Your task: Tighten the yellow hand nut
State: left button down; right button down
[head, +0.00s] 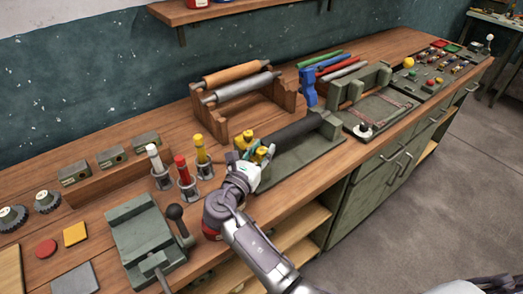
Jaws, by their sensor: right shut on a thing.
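The yellow hand nut (262,152) sits at the near left end of a dark cylinder (290,132) on a grey-green fixture (298,155) at the bench's front edge. My right gripper (255,154) is shut on the nut, with its arm reaching up from the lower right. The gripper's fingers hide part of the nut and its shaft, so I cannot tell how far on it is. More yellow (245,138) shows just behind the fingers. My left gripper is out of view.
Red, white and yellow-topped pieces stand in holders (187,185) left of my gripper. A grey vise (147,238) with a dark-knobbed lever is nearer. A wooden rack (243,98) holding rollers stands behind. Another green fixture (385,112) lies to the right.

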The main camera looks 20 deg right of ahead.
jog(key=c, duration=1.2)
grip_release()
jog(key=shift+d, duration=0.1)
jog(key=o, duration=0.5)
jog(key=shift+w, duration=0.1)
jog(key=shift+c, duration=0.2)
